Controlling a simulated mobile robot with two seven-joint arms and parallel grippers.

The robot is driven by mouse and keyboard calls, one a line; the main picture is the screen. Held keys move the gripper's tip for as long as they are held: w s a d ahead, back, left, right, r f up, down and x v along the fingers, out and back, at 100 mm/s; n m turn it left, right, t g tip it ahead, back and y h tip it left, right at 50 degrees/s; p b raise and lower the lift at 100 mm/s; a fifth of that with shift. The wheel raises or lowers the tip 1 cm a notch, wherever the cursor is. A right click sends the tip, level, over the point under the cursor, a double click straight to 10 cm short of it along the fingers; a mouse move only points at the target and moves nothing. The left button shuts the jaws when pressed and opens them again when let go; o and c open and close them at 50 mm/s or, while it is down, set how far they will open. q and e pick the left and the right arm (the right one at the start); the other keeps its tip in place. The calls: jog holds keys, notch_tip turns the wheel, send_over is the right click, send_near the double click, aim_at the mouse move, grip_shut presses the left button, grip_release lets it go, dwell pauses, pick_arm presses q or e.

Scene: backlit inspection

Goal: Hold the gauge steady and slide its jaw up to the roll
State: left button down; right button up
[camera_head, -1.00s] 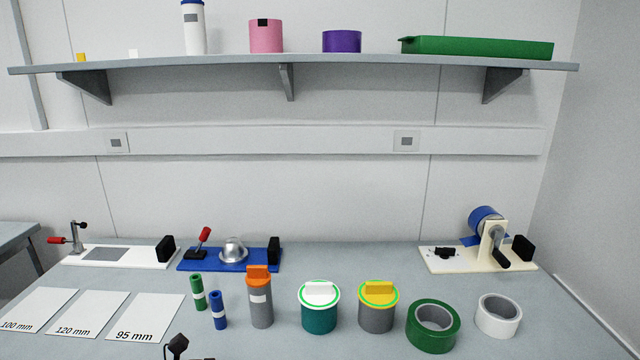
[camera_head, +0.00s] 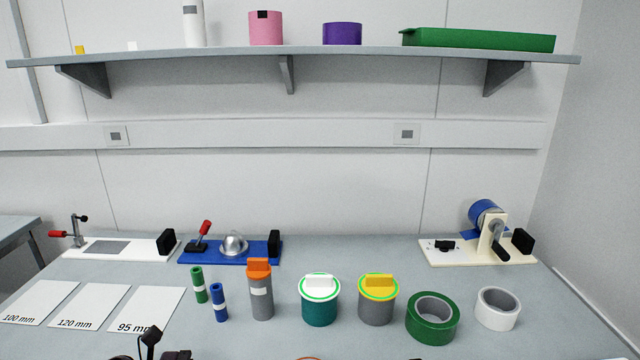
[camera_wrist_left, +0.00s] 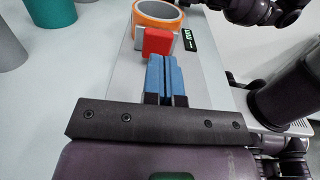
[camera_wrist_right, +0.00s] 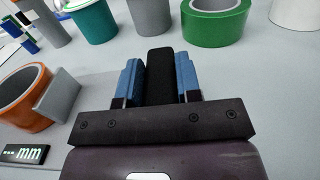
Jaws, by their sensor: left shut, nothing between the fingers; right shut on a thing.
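An orange roll (camera_wrist_left: 158,15) sits on the flat gauge (camera_wrist_left: 125,75). A grey jaw with a red block (camera_wrist_left: 158,42) stands at its near side in the left wrist view; I cannot tell whether the jaw touches it. My left gripper (camera_wrist_left: 165,60) is shut and empty, its blue fingertips right behind the red block. In the right wrist view a grey block (camera_wrist_right: 58,100) stands at the right side of the roll (camera_wrist_right: 26,95). A display reading "mm" (camera_wrist_right: 22,153) is in front. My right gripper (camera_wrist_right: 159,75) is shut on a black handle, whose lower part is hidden.
Behind stand a teal pot (camera_head: 319,312), a grey pot with yellow lid (camera_head: 376,312), a green tape roll (camera_head: 432,335) and a white one (camera_head: 515,310). White cards (camera_head: 88,308) lie at left. A blue fixture (camera_head: 215,258) and cream dispenser (camera_head: 460,258) stand farther back.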

pick_arm(q)
jog(key=a, duration=0.7)
jog(key=s+a, duration=0.1)
jog(key=a, duration=0.2)
jog(key=shift+a, duration=0.25)
pick_arm(e)
jog(key=shift+f, duration=0.2)
pick_arm(q)
jog(key=shift+w, duration=0.1)
pick_arm(e)
jog(key=o, duration=1.1)
jog(key=shift+r, duration=0.1)
